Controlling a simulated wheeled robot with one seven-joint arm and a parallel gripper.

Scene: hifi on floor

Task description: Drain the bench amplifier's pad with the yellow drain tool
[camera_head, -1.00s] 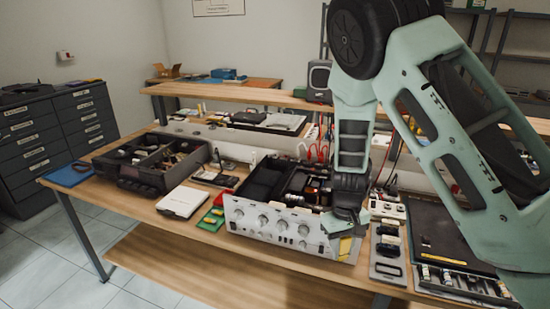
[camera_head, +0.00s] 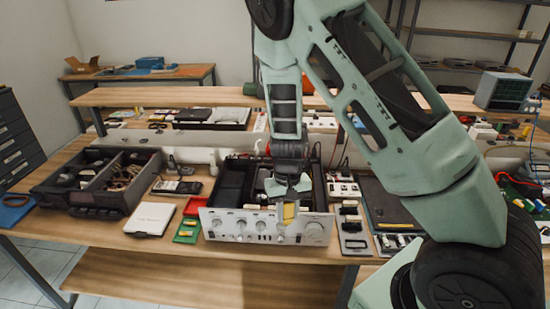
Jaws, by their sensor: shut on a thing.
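The bench amplifier (camera_head: 228,226) stands on the workbench with its silver, knobbed front panel facing me. Its top is open, showing dark compartments. My gripper (camera_head: 289,198) points down over the right half of the amplifier, near its front edge. It is shut on the yellow drain tool (camera_head: 289,212), whose yellow part shows just below the jaws, in front of the panel in the picture. I cannot tell whether the tool touches the amplifier. The pad cannot be made out; my gripper and arm hide part of the amplifier's inside.
The workbench (camera_head: 90,235) holds a dark divided bin (camera_head: 50,190) at left, a white case (camera_head: 149,219) and a green tray (camera_head: 188,232). Right of the amplifier are a grey tool plate (camera_head: 352,238) and a dark mat (camera_head: 395,205). A raised shelf (camera_head: 180,96) runs behind.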

